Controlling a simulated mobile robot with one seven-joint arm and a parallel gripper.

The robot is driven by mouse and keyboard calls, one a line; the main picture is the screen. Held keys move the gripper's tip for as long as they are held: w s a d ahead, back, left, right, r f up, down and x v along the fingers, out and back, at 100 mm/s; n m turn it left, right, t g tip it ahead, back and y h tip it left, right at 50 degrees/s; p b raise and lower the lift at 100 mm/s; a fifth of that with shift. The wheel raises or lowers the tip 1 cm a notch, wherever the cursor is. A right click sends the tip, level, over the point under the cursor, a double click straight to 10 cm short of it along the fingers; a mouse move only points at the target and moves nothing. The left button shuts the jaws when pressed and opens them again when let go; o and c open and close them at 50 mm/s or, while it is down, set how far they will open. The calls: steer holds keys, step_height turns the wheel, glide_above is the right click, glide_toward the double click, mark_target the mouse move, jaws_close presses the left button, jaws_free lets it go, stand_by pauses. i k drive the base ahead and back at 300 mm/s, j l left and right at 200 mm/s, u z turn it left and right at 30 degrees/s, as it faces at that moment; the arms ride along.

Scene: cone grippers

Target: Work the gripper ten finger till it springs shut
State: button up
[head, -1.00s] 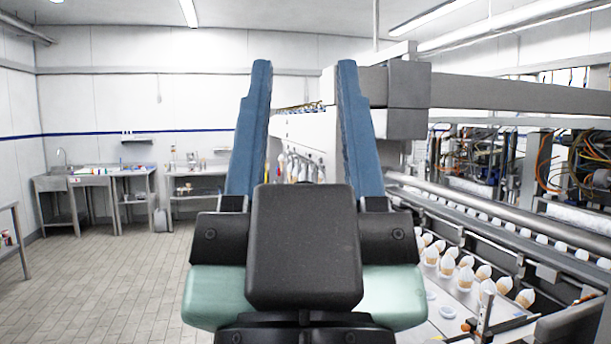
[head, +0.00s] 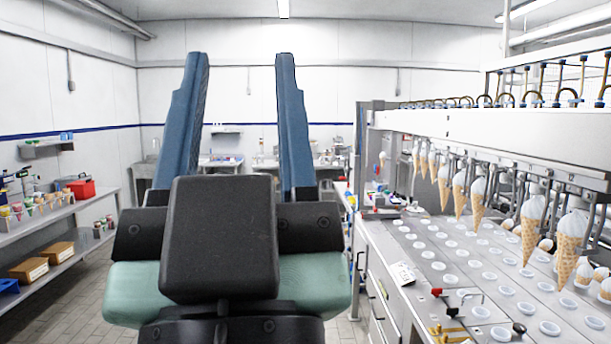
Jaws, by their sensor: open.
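My gripper (head: 240,58) is raised in front of the camera, its two long blue fingers wide apart with nothing between them. On the right, a row of grippers holds ice cream cones point down under a white machine beam. The nearest cone (head: 568,255) and the one beside it (head: 531,230) are large in view; several smaller ones recede to the left. The cone grippers (head: 590,193) are dark metal arms at the cones' tops. I cannot tell which is gripper ten or read the state of its finger. My gripper is well left of the row and touches nothing.
Below the cones lies a steel deck (head: 420,262) with rows of round white-rimmed holes. A red-knobbed lever (head: 437,292) and a white card (head: 403,273) are at its near edge. Shelves (head: 50,210) with boxes stand left. Tiled floor lies between.

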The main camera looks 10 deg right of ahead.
mark_target(489, 204)
steer(key=i+j, duration=0.15)
steer(key=i, duration=0.35)
steer(key=i+j+z, duration=0.15)
steer(key=i, duration=0.4)
steer(key=i+j, duration=0.3)
steer(key=i, duration=0.2)
steer(key=i+l+z, duration=0.1)
steer(key=i+z, duration=0.15)
steer(key=z, duration=0.15)
steer(key=i+z, duration=0.25)
steer(key=z, duration=0.2)
steer(key=i+z, duration=0.25)
steer(key=z, duration=0.15)
steer(key=i+j+z, duration=0.2)
steer(key=z, duration=0.25)
steer(key=i+j+z, duration=0.2)
steer(key=i, duration=0.55)
steer(key=l, duration=0.1)
